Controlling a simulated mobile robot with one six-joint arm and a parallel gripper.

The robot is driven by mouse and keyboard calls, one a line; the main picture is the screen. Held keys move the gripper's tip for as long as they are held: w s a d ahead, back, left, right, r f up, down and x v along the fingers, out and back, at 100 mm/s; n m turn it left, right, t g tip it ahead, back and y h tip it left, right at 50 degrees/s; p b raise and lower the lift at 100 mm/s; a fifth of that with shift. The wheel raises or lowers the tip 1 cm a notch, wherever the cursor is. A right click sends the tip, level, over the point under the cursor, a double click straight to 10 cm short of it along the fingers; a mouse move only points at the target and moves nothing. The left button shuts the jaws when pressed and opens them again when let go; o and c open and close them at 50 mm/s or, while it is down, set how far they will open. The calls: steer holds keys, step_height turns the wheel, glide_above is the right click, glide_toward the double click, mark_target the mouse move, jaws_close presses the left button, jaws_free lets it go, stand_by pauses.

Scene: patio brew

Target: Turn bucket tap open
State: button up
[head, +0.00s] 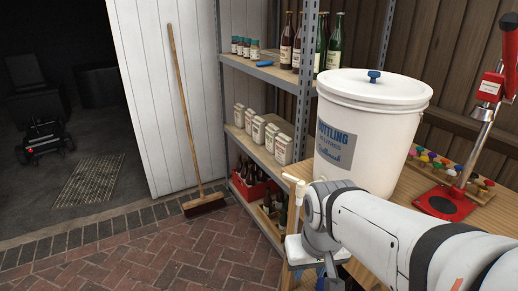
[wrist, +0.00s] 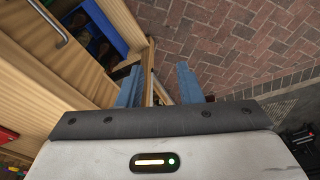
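The white bottling bucket (head: 340,155), with a blue-knobbed lid, stands upright on a wooden bench in the head view. A small cream fitting (head: 297,190), seemingly its tap, sticks out low at its left side; I cannot tell its handle position. My gripper (head: 331,270) points downward in front of the bench, below and right of the fitting. In the wrist view my gripper (wrist: 158,82) has its two blue-grey fingers apart, with no held object visible between them. The bucket and tap are not clearly seen in the wrist view.
A shelf (head: 262,70) with bottles and cartons stands left of the bench. A red bottle capper (head: 441,203) and a rack of coloured caps are at right. A broom (head: 184,110) leans on the white door. The brick floor (head: 195,250) is clear at front left.

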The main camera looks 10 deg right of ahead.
step_height(320, 180, up, 12)
steer(key=n+g+p, duration=0.2)
steer(key=n+p, duration=0.7)
steer(key=p, duration=0.7)
glide_above(288, 176)
steer(key=shift+r, duration=0.2)
steer(key=shift+f, duration=0.3)
step_height(288, 176, down, 7)
steer(key=shift+f, duration=0.15)
